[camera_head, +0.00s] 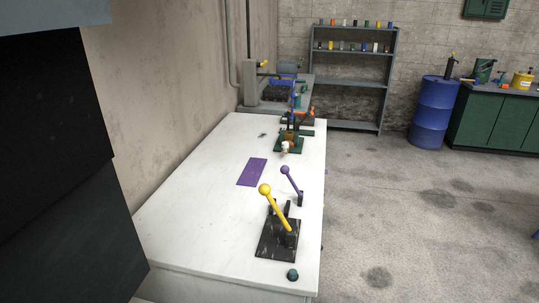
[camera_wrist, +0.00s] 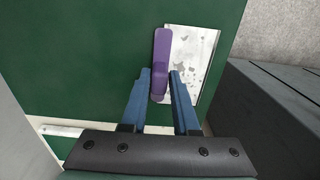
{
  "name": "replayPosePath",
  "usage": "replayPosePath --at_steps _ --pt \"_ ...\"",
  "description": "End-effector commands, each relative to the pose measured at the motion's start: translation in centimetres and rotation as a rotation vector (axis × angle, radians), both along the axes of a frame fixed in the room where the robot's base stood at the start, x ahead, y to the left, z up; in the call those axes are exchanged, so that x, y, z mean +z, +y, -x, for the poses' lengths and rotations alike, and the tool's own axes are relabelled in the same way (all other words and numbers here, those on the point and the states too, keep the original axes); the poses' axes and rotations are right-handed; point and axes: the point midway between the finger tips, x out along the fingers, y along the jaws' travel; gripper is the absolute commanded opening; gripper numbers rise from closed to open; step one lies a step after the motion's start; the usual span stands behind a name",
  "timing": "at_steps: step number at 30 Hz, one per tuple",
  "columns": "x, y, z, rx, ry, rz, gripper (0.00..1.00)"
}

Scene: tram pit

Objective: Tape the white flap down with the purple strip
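In the wrist view, a white flap (camera_wrist: 186,75) with grey worn spots lies against a dark green panel (camera_wrist: 90,60). The purple strip (camera_wrist: 162,52) runs along the flap's left edge, its lower end reaching between my fingers. My gripper (camera_wrist: 161,73) is open, with blue fingers on either side of the strip's lower part. A gap shows between the strip and the right finger; the left finger is very close to it, and I cannot tell if they touch. In the head view I see neither my gripper nor the flap.
In the head view, a white table (camera_head: 205,210) carries a flat purple sheet (camera_head: 252,172), a black base with a yellow-knobbed lever (camera_head: 272,202), a purple lever (camera_head: 291,182) and a dark green ball (camera_head: 292,274). A blue barrel (camera_head: 433,112) stands at right. Open floor lies right of the table.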

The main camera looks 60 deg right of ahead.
Motion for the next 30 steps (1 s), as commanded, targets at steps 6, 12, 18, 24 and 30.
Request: replayPosePath --at_steps 6,12,18,24,30 --pt "0.0 0.0 0.0 0.0 0.0 0.0 0.58" --pt "0.1 0.0 0.0 0.0 0.0 0.0 0.58" --pt "1.9 0.0 -0.1 0.001 -0.003 0.002 0.58" --pt "5.9 -0.1 -0.1 0.001 -0.005 0.003 0.58" --pt "10.0 -0.1 -0.1 0.0 -0.003 0.003 0.58"
